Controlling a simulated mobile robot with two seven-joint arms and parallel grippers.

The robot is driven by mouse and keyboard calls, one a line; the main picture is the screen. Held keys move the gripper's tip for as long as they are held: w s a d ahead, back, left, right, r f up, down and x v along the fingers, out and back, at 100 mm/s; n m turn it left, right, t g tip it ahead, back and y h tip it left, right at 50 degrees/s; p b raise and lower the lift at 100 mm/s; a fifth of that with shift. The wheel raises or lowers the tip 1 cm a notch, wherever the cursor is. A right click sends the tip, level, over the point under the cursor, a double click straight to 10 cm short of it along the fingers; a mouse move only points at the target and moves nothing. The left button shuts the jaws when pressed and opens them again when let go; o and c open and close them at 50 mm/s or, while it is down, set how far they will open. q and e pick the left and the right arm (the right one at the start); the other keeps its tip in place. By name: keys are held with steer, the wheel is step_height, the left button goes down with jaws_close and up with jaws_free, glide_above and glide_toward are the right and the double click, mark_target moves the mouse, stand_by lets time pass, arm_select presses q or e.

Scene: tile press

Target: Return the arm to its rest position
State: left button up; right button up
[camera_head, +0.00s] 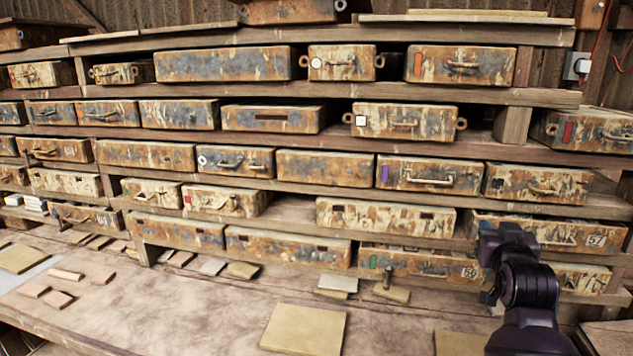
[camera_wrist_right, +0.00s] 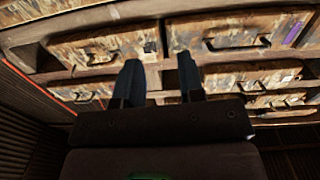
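My right arm (camera_head: 528,290) comes in from the lower right in the head view, raised in front of the shelves' right side. My right gripper (camera_wrist_right: 158,76) is seen in the wrist view with its two dark fingers apart. Nothing is between the fingers, which point at the weathered drawers (camera_wrist_right: 112,42) beyond them. No contact with a drawer can be made out. My left gripper is not in view.
Wooden shelves hold several rusty metal drawers (camera_head: 388,216). The workbench (camera_head: 190,310) in front carries a square tile (camera_head: 304,329), several smaller tiles (camera_head: 57,299) and a stamp-like piece (camera_head: 389,286). The bench's middle left is mostly clear.

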steer(key=s+a+f+n+y, duration=0.1)
steer(key=s+a+f, duration=0.15)
steer(key=f, duration=0.35)
steer(key=s+a+f+n+y, duration=0.2)
steer(key=s+f, duration=0.1)
steer(key=f, duration=0.4)
steer(key=s+a+f+g, duration=0.1)
steer(key=s+f+g, duration=0.2)
steer(key=s+f, duration=1)
steer(key=s+a+f+g+y+b, duration=0.1)
steer(key=s+a+f+g, duration=0.1)
steer(key=s+f, duration=1.1)
steer(key=shift+f+n+g+b, duration=0.3)
steer(key=shift+f+g, duration=0.1)
steer(key=shift+s, duration=0.1)
